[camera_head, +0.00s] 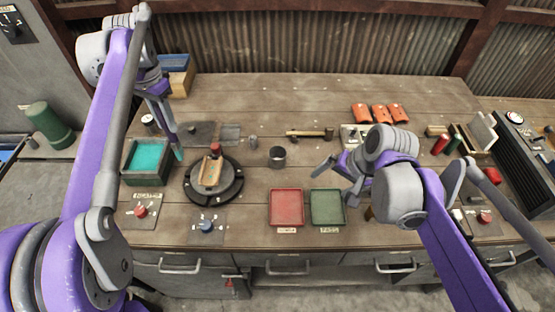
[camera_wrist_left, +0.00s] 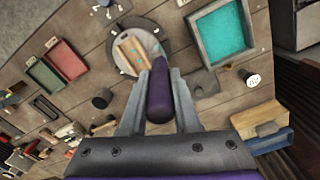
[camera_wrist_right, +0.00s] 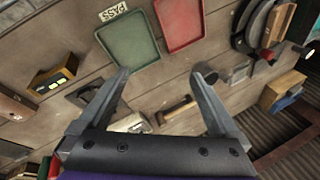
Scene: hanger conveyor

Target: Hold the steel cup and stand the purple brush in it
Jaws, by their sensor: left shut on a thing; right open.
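The steel cup (camera_head: 277,157) stands upright on the table, right of the round turntable, and looks empty. It also shows in the left wrist view (camera_wrist_left: 102,98) and, beside a fingertip, in the right wrist view (camera_wrist_right: 208,74). My left gripper (camera_head: 160,92) is shut on the purple brush (camera_wrist_left: 160,92), raised above the table near the teal tray. The brush (camera_head: 167,118) points down, its teal tip lowest. My right gripper (camera_head: 335,180) is open and empty above the table, right of the cup; its jaws (camera_wrist_right: 158,85) show nothing between them.
A turntable (camera_head: 228,193) with a wooden block and a teal-filled tray (camera_head: 130,175) are at left. A red tray (camera_head: 286,218) and a green tray (camera_head: 327,219) lie in front of the cup. A hammer (camera_head: 308,133) lies behind it. The table around the cup is clear.

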